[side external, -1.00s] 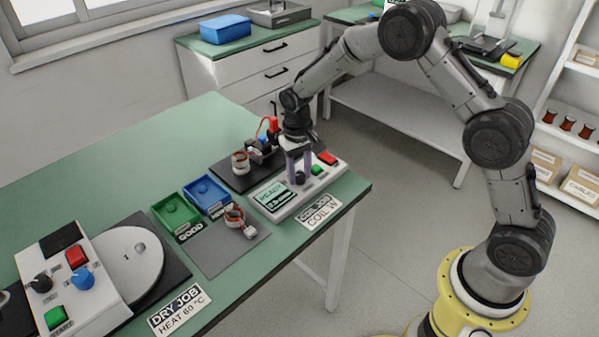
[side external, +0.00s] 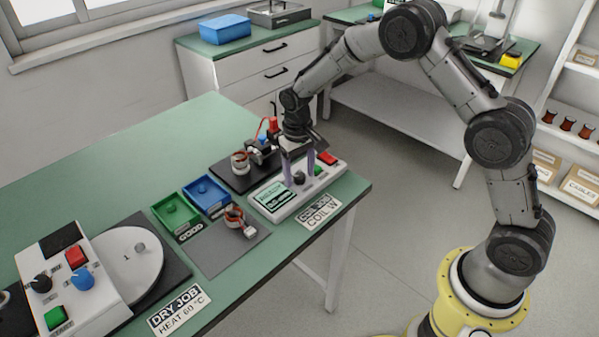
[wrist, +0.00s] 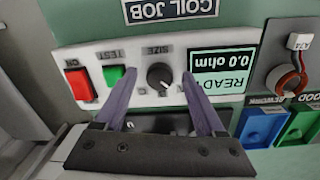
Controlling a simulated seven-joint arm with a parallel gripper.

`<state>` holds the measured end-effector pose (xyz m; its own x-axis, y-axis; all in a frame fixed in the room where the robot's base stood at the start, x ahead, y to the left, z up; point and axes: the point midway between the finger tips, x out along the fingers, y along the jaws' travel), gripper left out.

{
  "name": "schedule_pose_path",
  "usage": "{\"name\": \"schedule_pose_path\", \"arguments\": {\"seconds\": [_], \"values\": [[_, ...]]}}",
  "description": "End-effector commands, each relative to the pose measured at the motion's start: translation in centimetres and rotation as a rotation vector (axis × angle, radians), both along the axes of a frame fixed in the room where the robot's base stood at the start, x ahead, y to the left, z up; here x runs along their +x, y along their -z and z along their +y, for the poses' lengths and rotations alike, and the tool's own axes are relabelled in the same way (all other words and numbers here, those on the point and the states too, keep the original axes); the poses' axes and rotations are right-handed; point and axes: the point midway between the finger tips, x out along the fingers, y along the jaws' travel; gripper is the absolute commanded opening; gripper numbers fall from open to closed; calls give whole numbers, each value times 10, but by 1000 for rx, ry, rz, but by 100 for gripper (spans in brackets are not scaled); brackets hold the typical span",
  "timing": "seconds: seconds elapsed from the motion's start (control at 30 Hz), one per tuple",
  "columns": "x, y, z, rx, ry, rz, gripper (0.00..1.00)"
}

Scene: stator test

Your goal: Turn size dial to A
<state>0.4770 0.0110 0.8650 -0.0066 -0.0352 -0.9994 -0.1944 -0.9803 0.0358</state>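The size dial (wrist: 160,76) is a black round knob on the white tester panel, under the upside-down word SIZE in the wrist view. Its white mark points to the lower right there; the small letters around it are too blurred to read surely. My gripper (wrist: 159,75) is open, with one purple finger on each side of the dial and visible gaps to it. In the side view my gripper (side external: 300,178) points down over the tester (side external: 281,212), and the dial (side external: 299,178) shows between the fingertips.
A READY 0.0 ohm screen (wrist: 222,72) lies beside the dial. A green TEST button (wrist: 114,75) and a red button (wrist: 81,84) are on its other side. A wired coil (side external: 235,216), green tray (side external: 175,212) and blue tray (side external: 206,194) are nearby.

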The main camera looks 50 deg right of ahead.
Motion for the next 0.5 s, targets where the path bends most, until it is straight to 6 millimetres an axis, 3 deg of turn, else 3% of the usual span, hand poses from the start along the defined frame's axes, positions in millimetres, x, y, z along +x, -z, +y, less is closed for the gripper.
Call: {"name": "schedule_pose_path", "arguments": {"seconds": [0.27,0.5], "values": [[0,-2,0,0,1,-1,71],[2,-35,1,1,1,-6,71]]}}
